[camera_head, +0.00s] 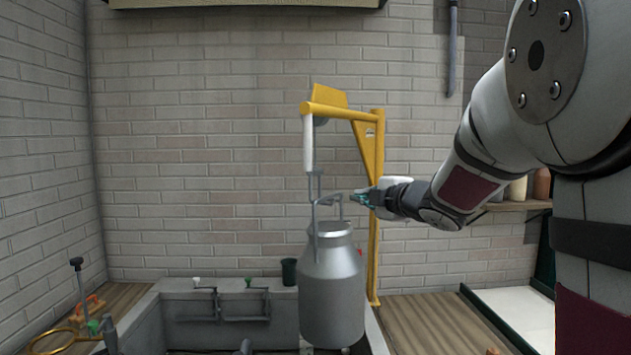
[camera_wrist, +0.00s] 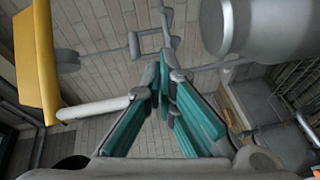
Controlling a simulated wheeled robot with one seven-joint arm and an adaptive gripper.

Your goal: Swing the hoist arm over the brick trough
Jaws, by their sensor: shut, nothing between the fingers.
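The yellow hoist (camera_head: 376,220) stands against the back wall, right of centre. Its yellow arm (camera_head: 340,110) reaches left and toward me from the post top. A white grip (camera_head: 308,143) and a metal hook hang from the arm's end. A grey metal churn (camera_head: 332,290) hangs upright below, its neck and lid also in the wrist view (camera_wrist: 268,28). The grey trough (camera_head: 222,284) spans the lower middle; the churn hides its right part. My gripper (camera_head: 360,197) is shut and empty, just right of the churn's top handle. Its teal fingers meet in the wrist view (camera_wrist: 160,85). I cannot tell whether they touch the handle.
Two small taps (camera_head: 197,281) and a dark cup (camera_head: 289,271) are at the trough's back edge. A wooden counter (camera_head: 435,318) lies right of the post. A wall shelf (camera_head: 512,206) with jars is behind my arm. Levers (camera_head: 80,290) stand at left.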

